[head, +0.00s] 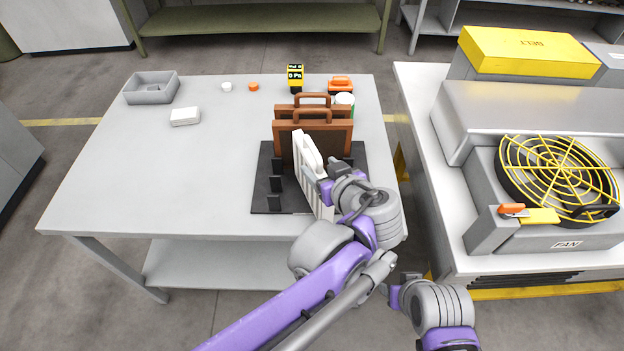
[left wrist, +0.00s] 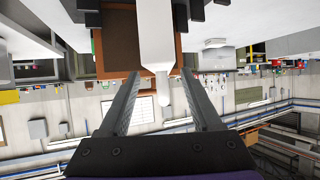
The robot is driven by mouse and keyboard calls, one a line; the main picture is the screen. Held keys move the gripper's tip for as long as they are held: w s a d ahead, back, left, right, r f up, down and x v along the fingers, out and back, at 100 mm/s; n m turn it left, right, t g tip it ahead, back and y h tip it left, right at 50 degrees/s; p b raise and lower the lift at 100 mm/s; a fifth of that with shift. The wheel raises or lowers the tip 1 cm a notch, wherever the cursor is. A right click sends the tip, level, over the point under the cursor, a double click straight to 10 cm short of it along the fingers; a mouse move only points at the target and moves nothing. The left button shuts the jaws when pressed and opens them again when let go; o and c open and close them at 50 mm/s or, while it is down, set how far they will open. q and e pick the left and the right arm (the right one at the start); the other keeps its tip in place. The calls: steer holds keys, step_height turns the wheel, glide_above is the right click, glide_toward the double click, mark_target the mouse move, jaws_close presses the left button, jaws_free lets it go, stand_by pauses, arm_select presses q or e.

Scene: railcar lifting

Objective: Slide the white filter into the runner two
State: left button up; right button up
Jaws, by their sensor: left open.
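The white filter (head: 307,172) stands upright, turned askew over the right part of the black rack (head: 262,190); its lower end is partly behind my arm. I cannot tell whether it sits in a runner. Dark posts line the rack's left side. Two brown-framed filters (head: 284,134) with handles stand across the back of the rack. My left gripper (head: 322,186) is at the white filter's right side. In the left wrist view its two fingers (left wrist: 163,100) are apart, with the white filter (left wrist: 154,35) ahead and its narrow end between the tips. My right gripper does not show.
The grey table (head: 120,190) holds a grey tray (head: 150,92), a white box (head: 185,116), a yellow gauge (head: 295,77) and an orange item (head: 340,84) near the back. Its left half is mostly clear. A bench with a fan unit (head: 560,178) stands at right.

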mark_target(315, 164)
arm_select(q)
steer(key=x, duration=0.5)
steer(key=shift+a, duration=0.2)
jaws_close()
stand_by(1.1)
